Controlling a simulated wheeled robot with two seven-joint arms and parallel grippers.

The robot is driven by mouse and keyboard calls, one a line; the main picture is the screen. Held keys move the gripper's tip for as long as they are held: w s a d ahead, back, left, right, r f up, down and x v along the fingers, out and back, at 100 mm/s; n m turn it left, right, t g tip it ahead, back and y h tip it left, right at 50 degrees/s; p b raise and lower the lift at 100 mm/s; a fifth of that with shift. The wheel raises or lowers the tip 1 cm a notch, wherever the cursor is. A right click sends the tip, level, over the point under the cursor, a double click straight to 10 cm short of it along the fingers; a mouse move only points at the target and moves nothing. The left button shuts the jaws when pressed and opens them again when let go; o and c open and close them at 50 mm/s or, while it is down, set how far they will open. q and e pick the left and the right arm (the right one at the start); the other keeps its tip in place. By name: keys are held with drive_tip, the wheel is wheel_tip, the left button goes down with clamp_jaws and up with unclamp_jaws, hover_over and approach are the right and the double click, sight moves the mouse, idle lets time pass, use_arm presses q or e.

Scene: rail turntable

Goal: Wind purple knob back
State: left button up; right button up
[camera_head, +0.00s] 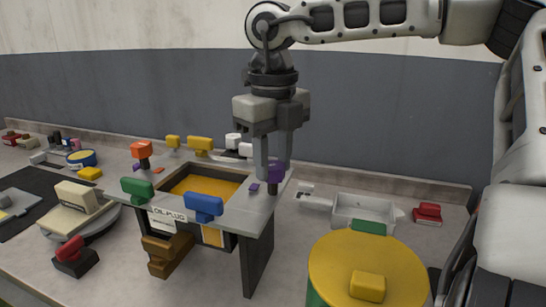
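The purple knob (273,175) stands upright at the right corner of the grey turntable frame (262,205). My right gripper (273,170) points straight down over it from above. Its two fingers are apart, and the top of the knob is between or right at the fingertips. I cannot tell whether the fingers press on it. A small purple marker (254,187) lies on the frame just left of the knob. My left gripper is out of view.
A yellow round drum (335,262) stands front right. A white tray (364,212) lies behind the drum. A red knob block (75,257) is front left.

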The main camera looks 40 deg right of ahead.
drive_tip(key=c, duration=0.3)
